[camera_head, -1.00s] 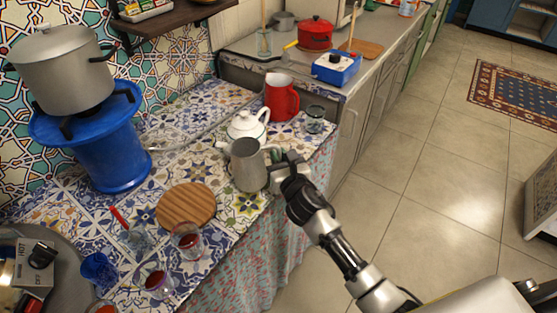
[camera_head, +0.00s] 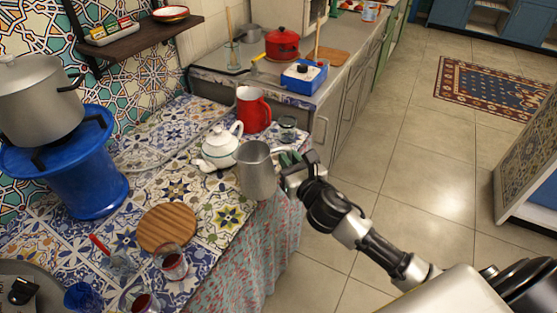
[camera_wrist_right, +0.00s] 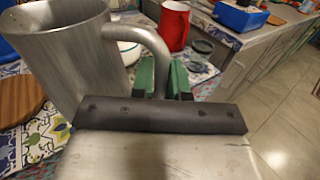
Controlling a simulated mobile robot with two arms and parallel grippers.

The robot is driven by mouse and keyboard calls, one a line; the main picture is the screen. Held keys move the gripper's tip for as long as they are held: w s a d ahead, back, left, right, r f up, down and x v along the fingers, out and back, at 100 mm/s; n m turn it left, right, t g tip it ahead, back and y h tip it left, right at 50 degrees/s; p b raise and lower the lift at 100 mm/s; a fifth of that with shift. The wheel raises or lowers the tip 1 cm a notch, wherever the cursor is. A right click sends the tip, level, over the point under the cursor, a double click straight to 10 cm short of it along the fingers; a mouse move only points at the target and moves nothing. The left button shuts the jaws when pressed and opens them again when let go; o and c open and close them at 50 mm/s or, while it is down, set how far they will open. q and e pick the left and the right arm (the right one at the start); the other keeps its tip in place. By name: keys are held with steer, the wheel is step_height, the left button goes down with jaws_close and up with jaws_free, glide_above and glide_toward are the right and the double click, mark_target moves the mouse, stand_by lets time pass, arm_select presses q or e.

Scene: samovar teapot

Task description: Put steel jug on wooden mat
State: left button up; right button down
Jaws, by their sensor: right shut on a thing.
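The steel jug (camera_head: 257,172) is a grey metal jug near the front edge of the tiled counter. It is upright; I cannot tell if its base touches the counter. My right gripper (camera_head: 290,160) is shut on its handle, at the jug's right side. In the right wrist view the green fingertips (camera_wrist_right: 163,78) close around the handle of the jug (camera_wrist_right: 75,50). The round wooden mat (camera_head: 166,232) lies on the counter, left of and nearer than the jug, and its top is bare. My left gripper is not in view.
A white teapot (camera_head: 219,147) stands close behind the jug at its left, with a red jug (camera_head: 253,112) farther back. Glasses of red tea (camera_head: 171,264) stand close to the mat's near side. A blue stand (camera_head: 80,175) holds a large pot.

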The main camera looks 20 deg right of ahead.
steer(key=shift+s+d+r, duration=0.7)
steer(key=shift+s+d, duration=0.05)
steer(key=shift+d, duration=0.05)
stand_by(1.3)
